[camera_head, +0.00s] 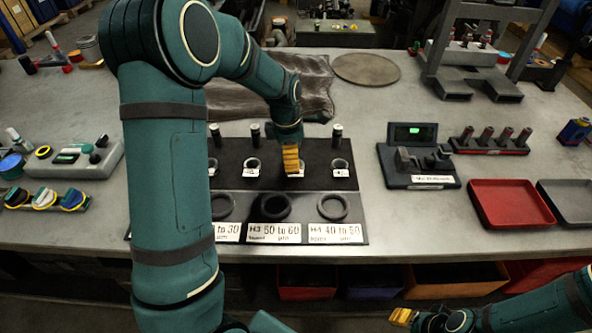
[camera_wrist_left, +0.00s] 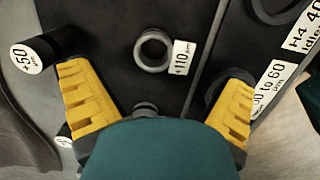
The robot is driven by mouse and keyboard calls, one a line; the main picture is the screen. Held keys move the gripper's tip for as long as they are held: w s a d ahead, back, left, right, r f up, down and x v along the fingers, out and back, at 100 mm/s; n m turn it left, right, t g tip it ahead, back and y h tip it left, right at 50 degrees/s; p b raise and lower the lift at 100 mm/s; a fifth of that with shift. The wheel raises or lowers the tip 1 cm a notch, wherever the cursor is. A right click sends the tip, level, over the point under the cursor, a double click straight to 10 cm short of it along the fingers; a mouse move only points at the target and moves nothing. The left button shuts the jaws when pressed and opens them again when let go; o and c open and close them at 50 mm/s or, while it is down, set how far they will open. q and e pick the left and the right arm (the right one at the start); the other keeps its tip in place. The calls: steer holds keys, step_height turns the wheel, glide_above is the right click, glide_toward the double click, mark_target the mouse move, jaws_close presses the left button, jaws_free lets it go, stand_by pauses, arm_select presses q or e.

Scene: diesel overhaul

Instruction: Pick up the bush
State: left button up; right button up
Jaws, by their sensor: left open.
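Small grey ring-shaped bushes with white tags lie in a row on the black board (camera_head: 232,178). The left one (camera_head: 253,165) and the right one (camera_head: 340,166) show clearly; the right one, tagged +110 µm, also shows in the left wrist view (camera_wrist_left: 140,52). My left gripper (camera_head: 291,160) is over the row, covering much of the spot between those two. In the left wrist view its yellow fingers (camera_wrist_left: 157,85) are wide apart with nothing held. Another small round part (camera_wrist_left: 145,107) shows between them, mostly hidden by the gripper. My right gripper (camera_head: 402,317) is low at the right; its opening is unclear.
Black pins, including one at the right (camera_head: 337,137), stand behind the bushes. Larger dark rings (camera_head: 333,220) lie in front with range labels. A gauge device (camera_head: 412,180) and a red tray (camera_head: 508,222) are to the right. A brown cloth (camera_head: 315,90) lies behind.

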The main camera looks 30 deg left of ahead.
arm_select(q)
steer(key=shift+d+f+b, duration=0.2)
steer(key=shift+f+b, duration=0.15)
steer(key=shift+f, duration=0.95)
steer(key=shift+d+f+b, duration=0.2)
steer(key=shift+f+b, duration=0.15)
steer(key=shift+f, duration=0.95)
steer(key=c, duration=1.2)
